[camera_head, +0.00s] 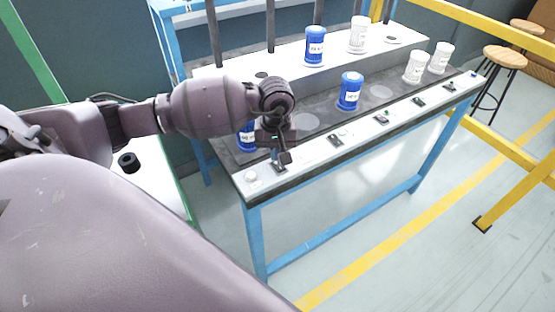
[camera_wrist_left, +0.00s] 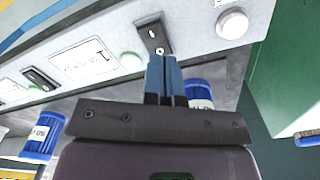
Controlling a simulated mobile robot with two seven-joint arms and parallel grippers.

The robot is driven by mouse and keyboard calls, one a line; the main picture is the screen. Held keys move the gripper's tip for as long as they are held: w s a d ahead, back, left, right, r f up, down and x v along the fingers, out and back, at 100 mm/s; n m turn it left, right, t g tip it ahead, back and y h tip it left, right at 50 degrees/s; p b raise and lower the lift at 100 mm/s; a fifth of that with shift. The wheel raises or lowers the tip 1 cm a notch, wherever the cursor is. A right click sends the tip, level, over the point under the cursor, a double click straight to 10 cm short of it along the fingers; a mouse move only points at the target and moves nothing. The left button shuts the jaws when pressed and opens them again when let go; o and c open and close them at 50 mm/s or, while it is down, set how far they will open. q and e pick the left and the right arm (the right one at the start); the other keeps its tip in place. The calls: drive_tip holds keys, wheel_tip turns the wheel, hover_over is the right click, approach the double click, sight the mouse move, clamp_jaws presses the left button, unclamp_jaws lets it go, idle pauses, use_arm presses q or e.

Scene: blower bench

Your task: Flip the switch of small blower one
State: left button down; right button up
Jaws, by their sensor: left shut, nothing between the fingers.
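A row of dark switches runs along the white front panel (camera_head: 310,156) of the bench. The switch nearest the panel's left end (camera_wrist_left: 153,36) is in the left wrist view, beside a round white button (camera_wrist_left: 233,23). My left gripper (camera_head: 284,158) is shut and empty, pointing down over this switch. In the left wrist view its blue fingertips (camera_wrist_left: 164,57) are at the switch's lower end; I cannot tell whether they touch. In the head view the gripper partly hides the switch. The labels are too small to tell which one is small blower one. My right gripper is not in view.
Blue canisters (camera_head: 349,91) and white canisters (camera_head: 415,67) stand on the bench behind the panel. One blue canister (camera_head: 245,136) is close behind my left gripper. Another switch (camera_head: 335,140) lies to the right. The floor before the bench is clear.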

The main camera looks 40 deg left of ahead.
use_arm(q)
drive_tip(key=shift+r+p, duration=0.8)
drive_tip(key=shift+r, duration=1.7)
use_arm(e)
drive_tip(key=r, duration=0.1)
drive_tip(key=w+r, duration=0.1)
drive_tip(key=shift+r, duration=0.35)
